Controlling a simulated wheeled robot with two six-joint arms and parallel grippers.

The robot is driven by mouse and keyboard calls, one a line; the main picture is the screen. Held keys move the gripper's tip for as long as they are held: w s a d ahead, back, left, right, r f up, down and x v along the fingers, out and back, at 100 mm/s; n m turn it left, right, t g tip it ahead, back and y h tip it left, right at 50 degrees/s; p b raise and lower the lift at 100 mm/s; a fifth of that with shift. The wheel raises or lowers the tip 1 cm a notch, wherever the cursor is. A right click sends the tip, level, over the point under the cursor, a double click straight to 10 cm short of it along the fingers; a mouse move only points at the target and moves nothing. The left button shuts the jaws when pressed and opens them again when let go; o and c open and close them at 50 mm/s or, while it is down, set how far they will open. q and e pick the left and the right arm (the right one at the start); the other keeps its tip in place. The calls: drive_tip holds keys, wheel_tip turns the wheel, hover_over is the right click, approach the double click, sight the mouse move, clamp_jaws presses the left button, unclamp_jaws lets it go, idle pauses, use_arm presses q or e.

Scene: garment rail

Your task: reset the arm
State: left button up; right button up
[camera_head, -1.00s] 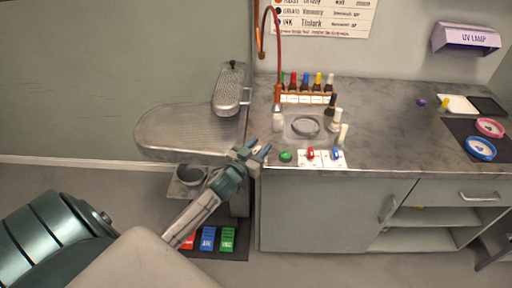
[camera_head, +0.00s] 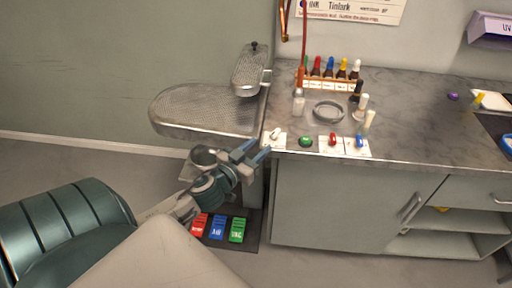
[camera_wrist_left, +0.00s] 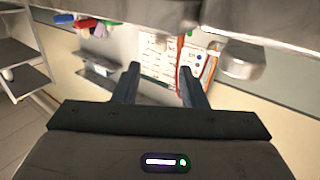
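My left gripper (camera_head: 257,155) is in the head view, just in front of the counter's left front corner and below the perforated metal shelf. Its two blue-tipped fingers are spread apart with nothing between them. In the left wrist view the same fingers (camera_wrist_left: 159,84) stand apart and empty, with the wall poster (camera_wrist_left: 160,66) seen beyond them. My left arm reaches in from the lower left. My right gripper is not seen in either view.
The grey counter (camera_head: 420,125) holds a rack of bottles (camera_head: 327,84), a round dish (camera_head: 328,111) and small coloured knobs (camera_head: 333,139) along its front edge. The perforated shelf (camera_head: 205,108) is left of it. Red, blue and green pedals (camera_head: 218,228) lie on the floor below.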

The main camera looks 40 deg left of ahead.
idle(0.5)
use_arm(q)
drive_tip(key=s+d+f+n+g+y, duration=0.15)
drive_tip(key=s+f+g+y, duration=0.25)
drive_tip(key=s+f+g, duration=0.45)
drive_tip(key=s+d+f+m+g+h, duration=0.1)
drive_tip(key=s+d+f+g+h, duration=0.2)
drive_tip(key=s, duration=0.4)
drive_tip(key=s+d+f+m+g, duration=0.1)
drive_tip(key=s+d+f+g, duration=0.2)
drive_tip(key=s+d, duration=0.3)
drive_tip(key=a+f+g, duration=0.1)
drive_tip(key=a+f, duration=0.2)
drive_tip(key=f, duration=2.3)
drive_tip(key=s+a+f, duration=0.1)
drive_tip(key=s+f, duration=0.6)
drive_tip(key=f, duration=0.3)
drive_tip(key=s+f+g, duration=0.1)
drive_tip(key=s+f, duration=0.7)
drive_tip(key=f, duration=0.2)
drive_tip(key=shift+s+a+f+h, duration=0.15)
drive_tip(key=shift+a+f+h, duration=0.15)
drive_tip(key=shift+a+f, duration=0.1)
